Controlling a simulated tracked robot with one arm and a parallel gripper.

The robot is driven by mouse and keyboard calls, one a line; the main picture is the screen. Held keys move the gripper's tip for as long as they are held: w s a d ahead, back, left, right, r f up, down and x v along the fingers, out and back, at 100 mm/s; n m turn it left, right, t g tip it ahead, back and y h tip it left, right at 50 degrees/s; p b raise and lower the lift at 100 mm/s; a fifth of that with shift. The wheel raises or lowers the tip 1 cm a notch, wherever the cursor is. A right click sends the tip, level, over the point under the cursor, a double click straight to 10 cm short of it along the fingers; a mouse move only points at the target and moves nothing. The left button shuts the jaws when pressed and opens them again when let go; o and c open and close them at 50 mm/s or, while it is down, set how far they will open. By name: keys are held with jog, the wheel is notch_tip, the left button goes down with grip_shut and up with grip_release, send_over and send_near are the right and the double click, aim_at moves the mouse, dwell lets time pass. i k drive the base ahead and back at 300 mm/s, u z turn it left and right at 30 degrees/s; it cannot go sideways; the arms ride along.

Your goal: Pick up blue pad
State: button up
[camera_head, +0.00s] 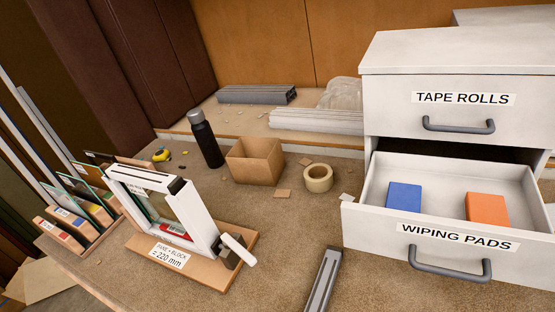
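The blue pad (404,197) is a small flat-faced block inside the open lower drawer (374,221), towards its left side. The drawer is white and labelled "WIPING PADS". An orange pad (487,210) sits in the same drawer, to the right of the blue one and apart from it. The top and front of the blue pad are unobstructed.
The drawer handle (450,270) juts out in front. The "TAPE ROLLS" drawer (460,102) above is shut. A white frame (200,215), cardboard box (255,163), tape roll (318,178) and black bottle (206,142) stand further left.

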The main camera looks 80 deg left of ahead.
aim_at(406, 197)
jog(key=u, duration=1)
jog(key=k, duration=0.6)
jog(key=z, duration=0.3)
jog(key=i, duration=1.05)
jog(key=u, duration=0.3)
